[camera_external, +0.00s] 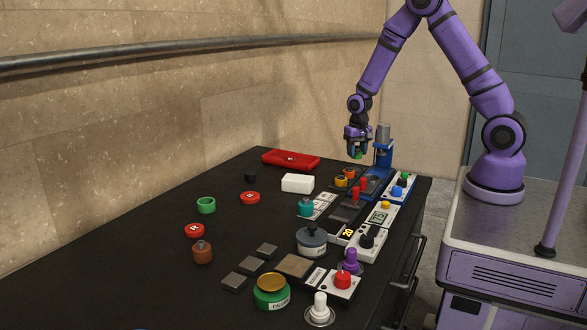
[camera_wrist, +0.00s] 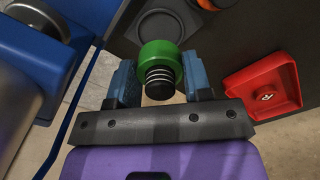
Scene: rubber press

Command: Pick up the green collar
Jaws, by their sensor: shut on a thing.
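My gripper (camera_external: 357,149) is over the far end of the black table, beside the blue stand with a grey cylinder (camera_external: 383,146). It is shut on a green round part (camera_external: 358,156). In the wrist view this green part (camera_wrist: 161,58) sits between the two blue fingers (camera_wrist: 160,78), with a black ribbed stem (camera_wrist: 158,82) pointing toward the camera. I cannot tell which of the two is the named collar.
A red tray (camera_external: 290,159) lies at the table's far end; a white block (camera_external: 297,183) is nearer. Control panels with buttons (camera_external: 375,185) line the right side. Red caps (camera_external: 250,197), a brown knob (camera_external: 202,253) and a green-gold jar (camera_external: 271,291) stand nearer. The left table has free room.

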